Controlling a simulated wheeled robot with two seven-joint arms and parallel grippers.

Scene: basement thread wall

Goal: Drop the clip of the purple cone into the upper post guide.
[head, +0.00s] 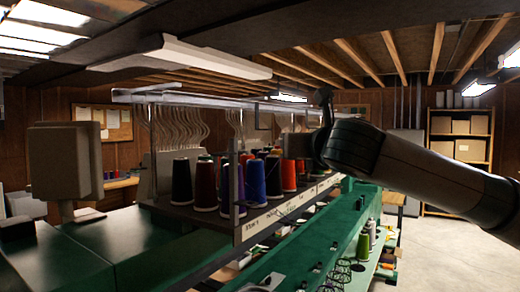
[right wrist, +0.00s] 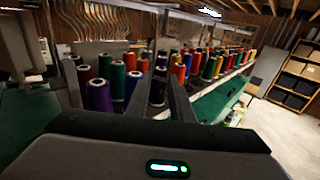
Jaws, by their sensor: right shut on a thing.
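A bluer cone (head: 255,180) stands further right. A thin upright post (head: 233,165) rises at the rack's front edge; its upper guide is too small to make out. My right gripper (right wrist: 159,62) points over the rack, its two fingers close together and shut on a thin thing. The clip itself is too small to make out between the tips. My left gripper is not in view.
Several other cones (head: 205,186) crowd the rack close below my right gripper. A long overhead rail (head: 190,97) with hanging wires runs above them. A green machine bed (head: 330,235) lies in front. A beige box (head: 65,165) stands at left. Floor is open at right.

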